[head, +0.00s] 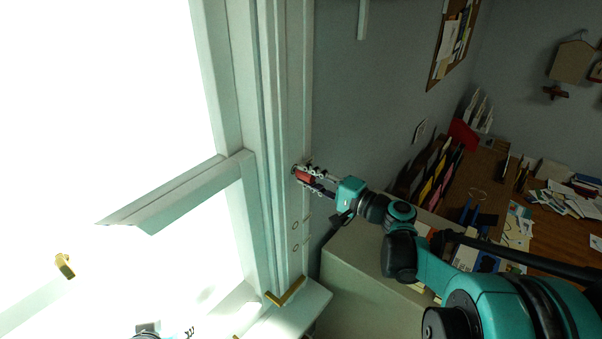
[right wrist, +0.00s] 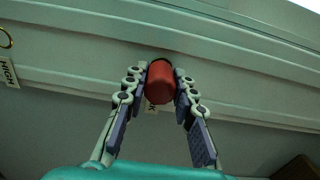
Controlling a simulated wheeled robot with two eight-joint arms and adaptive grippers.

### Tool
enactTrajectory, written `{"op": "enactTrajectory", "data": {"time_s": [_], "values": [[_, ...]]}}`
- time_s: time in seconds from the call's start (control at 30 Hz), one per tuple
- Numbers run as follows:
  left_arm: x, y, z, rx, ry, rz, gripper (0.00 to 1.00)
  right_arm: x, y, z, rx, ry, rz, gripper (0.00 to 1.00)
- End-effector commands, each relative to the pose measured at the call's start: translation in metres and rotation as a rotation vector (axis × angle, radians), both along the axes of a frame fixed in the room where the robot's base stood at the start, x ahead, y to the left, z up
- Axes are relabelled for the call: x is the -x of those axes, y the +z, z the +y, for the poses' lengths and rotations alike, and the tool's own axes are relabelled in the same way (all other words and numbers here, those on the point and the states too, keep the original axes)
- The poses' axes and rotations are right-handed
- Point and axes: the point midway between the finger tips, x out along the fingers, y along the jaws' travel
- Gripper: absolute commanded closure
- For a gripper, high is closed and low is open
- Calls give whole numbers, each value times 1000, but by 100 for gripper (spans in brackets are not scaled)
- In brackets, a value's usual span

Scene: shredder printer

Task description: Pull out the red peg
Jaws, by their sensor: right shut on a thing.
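The red peg (head: 303,176) sticks out of the pale window frame post in the head view. In the right wrist view the red peg (right wrist: 160,84) shows as a short round cylinder, its far end against the frame with a dark ring around it. My right gripper (head: 312,177) reaches it from the right and is shut on it, with one finger on each side. In the right wrist view the fingers of my right gripper (right wrist: 161,90) touch the peg's sides. A small part of my left gripper (head: 147,334) shows at the bottom edge; its fingers are unclear.
The window frame post (head: 293,120) has small round holes below the peg. A brass bracket (head: 286,291) sits lower down on the sill. A label reading "HIGH" (right wrist: 9,73) hangs at left in the right wrist view. A beige cabinet (head: 365,275) stands below my right arm.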

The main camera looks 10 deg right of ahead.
Motion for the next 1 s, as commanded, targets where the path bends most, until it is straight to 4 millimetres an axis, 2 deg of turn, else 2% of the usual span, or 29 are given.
{"op": "enactTrajectory", "data": {"time_s": [0.6,0.83,0.87,0.93,1.0], "values": [[0,-2,0,0,0,0,57,29,0,-23,0,-1,0,100],[0,-2,0,0,0,0,57,30,0,-23,0,0,0,100],[0,-2,0,0,0,0,57,30,0,-23,0,0,0,80],[0,-2,0,0,0,0,57,30,0,-23,0,0,0,98],[0,-2,0,0,0,0,57,29,0,-23,0,0,0,100]]}}
